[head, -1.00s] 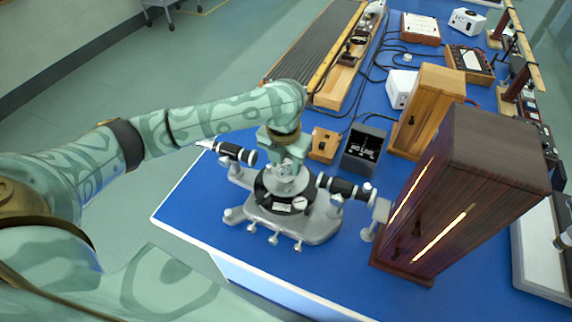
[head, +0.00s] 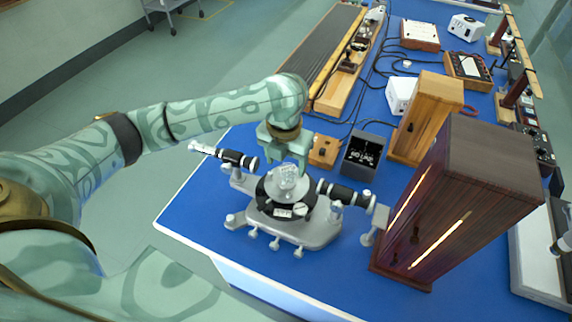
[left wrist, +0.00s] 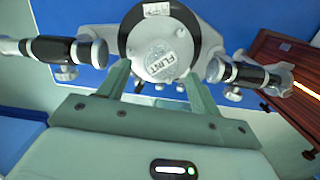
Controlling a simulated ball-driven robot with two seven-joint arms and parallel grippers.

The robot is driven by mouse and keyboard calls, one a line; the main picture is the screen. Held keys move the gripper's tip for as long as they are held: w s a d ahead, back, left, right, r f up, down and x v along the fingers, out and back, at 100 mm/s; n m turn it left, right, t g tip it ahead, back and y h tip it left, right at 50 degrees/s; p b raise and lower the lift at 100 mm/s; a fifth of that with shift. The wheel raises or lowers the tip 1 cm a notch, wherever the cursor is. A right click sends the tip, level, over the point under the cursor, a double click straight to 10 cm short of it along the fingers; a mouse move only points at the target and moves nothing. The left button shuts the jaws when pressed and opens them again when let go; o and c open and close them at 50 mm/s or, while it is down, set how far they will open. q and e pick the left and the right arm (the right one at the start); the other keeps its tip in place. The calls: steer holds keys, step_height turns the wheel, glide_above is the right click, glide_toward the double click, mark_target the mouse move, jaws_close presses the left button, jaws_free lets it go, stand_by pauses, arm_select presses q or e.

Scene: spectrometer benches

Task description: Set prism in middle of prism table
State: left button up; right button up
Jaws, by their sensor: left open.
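The spectrometer's prism table (left wrist: 142,76) is a round pale disc in the left wrist view. The clear prism (left wrist: 166,58), lettered FLINT, stands on it, seemingly near the middle; exact centring is hard to judge. In the head view the prism (head: 287,173) shows as a glassy block on top of the spectrometer (head: 318,232). My left gripper (head: 284,158) is just behind and above it. In the left wrist view its two fingers (left wrist: 158,88) are spread apart with nothing between them, at the near side of the prism. My right gripper is not in view.
Two black tubes (head: 345,194) (head: 238,159) stick out at the spectrometer's sides. A dark wooden lamp housing (head: 480,205) with glowing slits stands close on the right. A black open box (head: 362,153) and a small wooden block (head: 323,151) stand behind. The blue bench's front left is clear.

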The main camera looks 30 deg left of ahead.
mark_target(285, 173)
arm_select(q)
step_height(285, 173, up, 8)
steer(key=p, duration=0.2)
steer(key=shift+s+r+p, duration=0.2)
steer(key=shift+s+p, duration=0.1)
steer(key=shift+s, duration=0.05)
steer(key=shift+s+d+f, duration=0.1)
